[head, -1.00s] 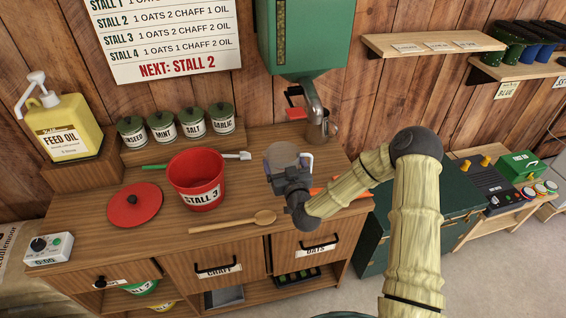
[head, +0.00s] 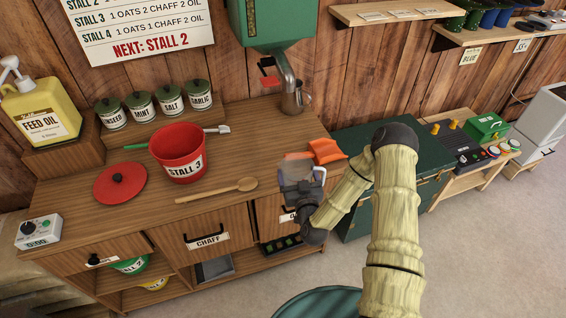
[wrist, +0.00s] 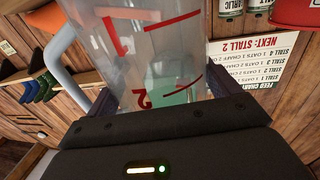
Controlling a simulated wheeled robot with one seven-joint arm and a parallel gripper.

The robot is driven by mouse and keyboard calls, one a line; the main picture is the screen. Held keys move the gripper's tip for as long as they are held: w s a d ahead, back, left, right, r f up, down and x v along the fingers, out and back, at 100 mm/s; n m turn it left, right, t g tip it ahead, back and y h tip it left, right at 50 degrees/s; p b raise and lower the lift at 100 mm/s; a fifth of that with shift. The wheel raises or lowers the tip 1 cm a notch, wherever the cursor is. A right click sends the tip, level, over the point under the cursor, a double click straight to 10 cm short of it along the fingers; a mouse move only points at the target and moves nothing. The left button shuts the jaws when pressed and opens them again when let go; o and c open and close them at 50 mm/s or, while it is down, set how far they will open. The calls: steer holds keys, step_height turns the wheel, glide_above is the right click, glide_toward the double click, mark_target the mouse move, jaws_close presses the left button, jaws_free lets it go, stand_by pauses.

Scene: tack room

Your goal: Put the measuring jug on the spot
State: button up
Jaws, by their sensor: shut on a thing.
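The measuring jug (head: 297,168) is clear with a pale handle at its right side in the head view. In the wrist view the jug (wrist: 150,50) shows red marks and numbers 1 and 2, with a greenish patch seen through its wall. My gripper (head: 300,190) is shut on the jug. It holds the jug near the counter's front right edge, in front of the oats drawer in the picture. The jug looks roughly upright in the head view. I cannot make out a marked spot in either view.
A dark green chest (head: 350,140) stands to the right.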

steer(key=s+d+f+m+h, duration=0.1)
steer(key=s+d+f+h, duration=0.1)
steer(key=s+d+f, duration=0.2)
steer(key=d+f, duration=0.1)
steer(key=d, duration=0.2)
steer(key=shift+s, duration=0.15)
steer(key=shift+a, duration=0.1)
